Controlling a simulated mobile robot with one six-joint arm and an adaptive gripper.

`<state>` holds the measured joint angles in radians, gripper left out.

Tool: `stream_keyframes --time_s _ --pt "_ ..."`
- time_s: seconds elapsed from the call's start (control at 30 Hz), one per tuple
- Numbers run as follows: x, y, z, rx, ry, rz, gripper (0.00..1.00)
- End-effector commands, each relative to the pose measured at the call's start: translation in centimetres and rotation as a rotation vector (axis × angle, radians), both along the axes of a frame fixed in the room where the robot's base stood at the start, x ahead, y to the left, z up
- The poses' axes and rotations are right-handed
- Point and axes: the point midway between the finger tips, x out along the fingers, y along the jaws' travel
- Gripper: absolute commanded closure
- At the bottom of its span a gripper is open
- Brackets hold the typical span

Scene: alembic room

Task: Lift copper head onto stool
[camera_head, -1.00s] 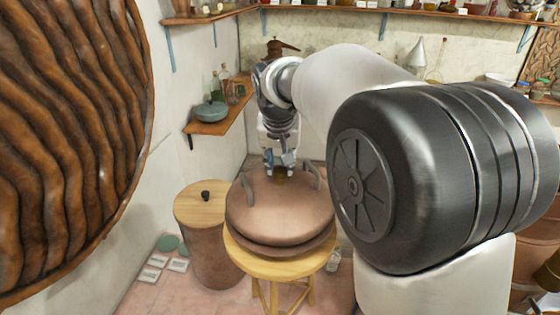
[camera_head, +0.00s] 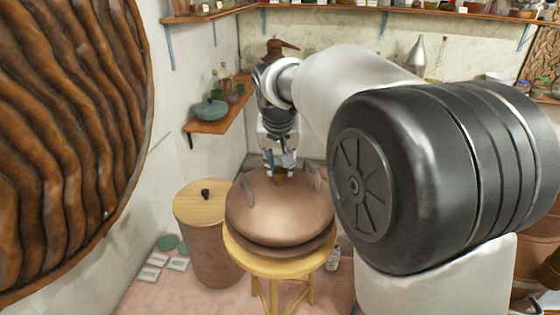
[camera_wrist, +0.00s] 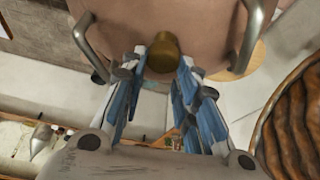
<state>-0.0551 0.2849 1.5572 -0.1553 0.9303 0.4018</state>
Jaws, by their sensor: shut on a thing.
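The copper head (camera_head: 280,210) is a wide, rounded copper vessel with grey loop handles and a brass knob. It appears over the top of the wooden stool (camera_head: 280,266); whether its underside touches the seat is hard to tell. My gripper (camera_head: 280,170) reaches down to the far side of the head and is shut on its brass knob. In the wrist view the blue-padded fingers (camera_wrist: 160,82) stand on both sides of the knob (camera_wrist: 163,52), between the two handles, with copper (camera_wrist: 165,15) behind. The stool's far side is hidden by the head.
A copper drum with a wooden lid (camera_head: 202,204) stands close on the left of the stool. A wall shelf (camera_head: 218,122) holds a teal pot and bottles. A large ridged brown disc (camera_head: 75,140) fills the left. Small tiles (camera_head: 160,260) lie on the floor.

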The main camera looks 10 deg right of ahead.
Motion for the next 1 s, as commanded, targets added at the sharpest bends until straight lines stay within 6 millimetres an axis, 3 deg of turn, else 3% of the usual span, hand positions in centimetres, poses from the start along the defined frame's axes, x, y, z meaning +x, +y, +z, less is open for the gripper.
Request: stream_keyframes --time_s 1.0 --pt "0.15 0.0 0.23 0.0 -0.008 0.001 1.0"
